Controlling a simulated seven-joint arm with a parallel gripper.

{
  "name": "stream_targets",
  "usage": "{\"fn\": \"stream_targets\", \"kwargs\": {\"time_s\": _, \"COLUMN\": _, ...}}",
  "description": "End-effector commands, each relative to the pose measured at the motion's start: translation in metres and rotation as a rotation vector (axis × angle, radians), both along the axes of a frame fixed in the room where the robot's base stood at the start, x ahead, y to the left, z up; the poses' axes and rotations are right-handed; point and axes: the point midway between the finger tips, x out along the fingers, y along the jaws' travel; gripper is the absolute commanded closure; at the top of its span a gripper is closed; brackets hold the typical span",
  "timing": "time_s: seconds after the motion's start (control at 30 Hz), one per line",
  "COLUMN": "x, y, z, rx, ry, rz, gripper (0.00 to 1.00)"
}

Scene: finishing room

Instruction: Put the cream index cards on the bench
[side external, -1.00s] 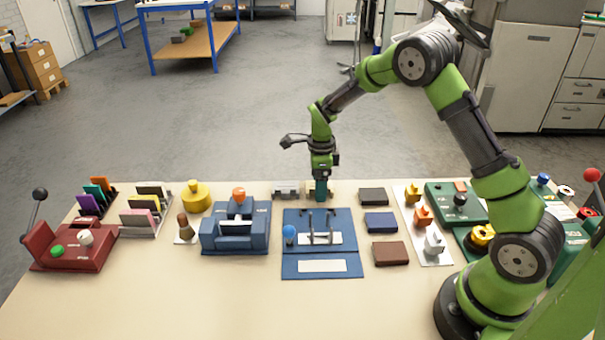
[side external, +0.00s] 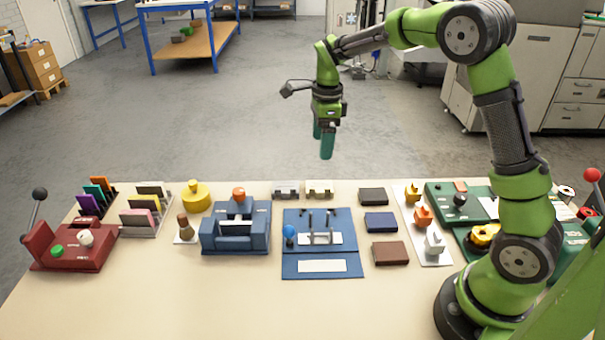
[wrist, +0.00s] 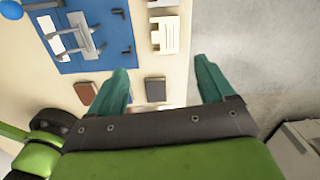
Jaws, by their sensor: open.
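My gripper (side external: 323,143) is open and empty, fingers pointing down, high above the bench's far edge and well right of the rack. In the wrist view its teal fingers (wrist: 163,85) are apart with nothing between them; the rack is out of that view.
A cream block (side external: 319,189) and a grey block (side external: 286,189) stand at the far edge. Near them are a blue press (side external: 235,235), a blue board with upright parts (side external: 305,268) and several dark blocks (side external: 380,222). The front of the bench is clear.

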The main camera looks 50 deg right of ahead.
Motion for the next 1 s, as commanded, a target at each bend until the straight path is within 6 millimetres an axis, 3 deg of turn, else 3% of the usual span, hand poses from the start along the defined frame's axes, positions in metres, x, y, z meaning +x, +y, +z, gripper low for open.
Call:
{"fn": "stream_targets", "kwargs": {"time_s": 0.2, "x": -0.058, "y": 0.037, "z": 0.068, "rx": 0.0, "ry": -0.205, "rz": 0.517, "gripper": 0.18}}
{"fn": "stream_targets", "kwargs": {"time_s": 0.4, "x": -0.129, "y": 0.071, "z": 0.103, "rx": -0.128, "ry": -0.407, "rz": 1.062, "gripper": 0.18}}
{"fn": "stream_targets", "kwargs": {"time_s": 0.6, "x": -0.19, "y": 0.094, "z": 0.106, "rx": -0.344, "ry": -0.54, "rz": 1.522, "gripper": 0.18}}
{"fn": "stream_targets", "kwargs": {"time_s": 0.7, "x": -0.208, "y": 0.099, "z": 0.102, "rx": -0.435, "ry": -0.569, "rz": 1.668, "gripper": 0.18}}
{"fn": "stream_targets", "kwargs": {"time_s": 1.0, "x": -0.221, "y": 0.103, "z": 0.096, "rx": -0.518, "ry": -0.581, "rz": 1.793, "gripper": 0.18}}
